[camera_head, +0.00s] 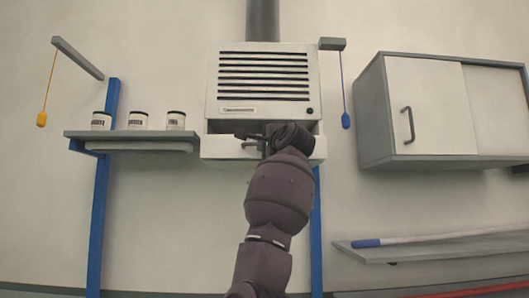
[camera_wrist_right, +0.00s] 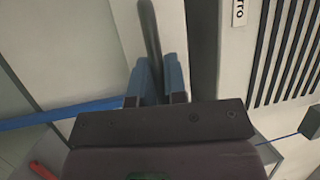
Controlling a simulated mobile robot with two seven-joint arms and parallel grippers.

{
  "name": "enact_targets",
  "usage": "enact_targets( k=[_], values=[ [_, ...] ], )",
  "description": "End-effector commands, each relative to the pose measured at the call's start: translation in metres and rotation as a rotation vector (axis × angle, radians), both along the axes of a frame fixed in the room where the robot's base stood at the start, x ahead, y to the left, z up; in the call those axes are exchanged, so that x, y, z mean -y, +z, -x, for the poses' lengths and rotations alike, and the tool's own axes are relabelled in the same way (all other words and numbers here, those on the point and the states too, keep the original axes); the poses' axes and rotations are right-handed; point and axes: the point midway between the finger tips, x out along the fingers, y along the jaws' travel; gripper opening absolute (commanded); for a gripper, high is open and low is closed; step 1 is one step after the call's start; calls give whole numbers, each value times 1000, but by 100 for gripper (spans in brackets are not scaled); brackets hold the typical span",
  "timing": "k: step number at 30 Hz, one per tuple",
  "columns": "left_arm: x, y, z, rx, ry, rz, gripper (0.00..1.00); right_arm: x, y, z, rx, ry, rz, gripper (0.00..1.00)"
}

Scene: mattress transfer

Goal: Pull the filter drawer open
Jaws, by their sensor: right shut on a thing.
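The filter drawer (camera_head: 220,148) is the white box front under the louvred wall unit (camera_head: 265,84). A dark gap shows between the unit's lower edge and the drawer front, so the drawer seems to stand out somewhat. My right gripper (camera_head: 258,143) is at the drawer's front, and my wrist and forearm hide the drawer's middle. In the right wrist view the two blue-grey fingers (camera_wrist_right: 157,82) are closed around the dark handle bar (camera_wrist_right: 151,35) in front of the pale drawer face (camera_wrist_right: 120,20). My left gripper is in neither view.
A shelf (camera_head: 130,134) with three labelled jars (camera_head: 138,121) is left of the unit. A cabinet (camera_head: 433,105) hangs at right, above a lower shelf (camera_head: 440,246) with a blue-ended pole. Yellow (camera_head: 42,119) and blue (camera_head: 346,120) pulls hang either side.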

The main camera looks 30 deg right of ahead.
Motion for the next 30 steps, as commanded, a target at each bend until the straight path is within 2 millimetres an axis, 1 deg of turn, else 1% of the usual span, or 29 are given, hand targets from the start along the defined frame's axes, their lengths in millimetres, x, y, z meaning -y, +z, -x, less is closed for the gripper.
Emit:
enact_targets(
  k=[1, 6, 12, 18, 24, 30],
  values=[
    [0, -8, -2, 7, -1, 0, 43, -6, -4, 9, 4, 0, 1, 0],
    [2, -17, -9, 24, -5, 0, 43, -25, -5, 39, 3, 1, 2, 0],
    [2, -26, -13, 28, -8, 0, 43, -49, -4, 77, 1, 0, 0, 0],
    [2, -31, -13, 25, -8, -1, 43, -67, -3, 107, -1, 0, -1, 0],
    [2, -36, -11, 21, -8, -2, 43, -77, -2, 124, -3, 1, -1, 0],
    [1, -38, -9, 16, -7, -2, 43, -79, -1, 129, -2, 0, -1, 0]
  ],
)
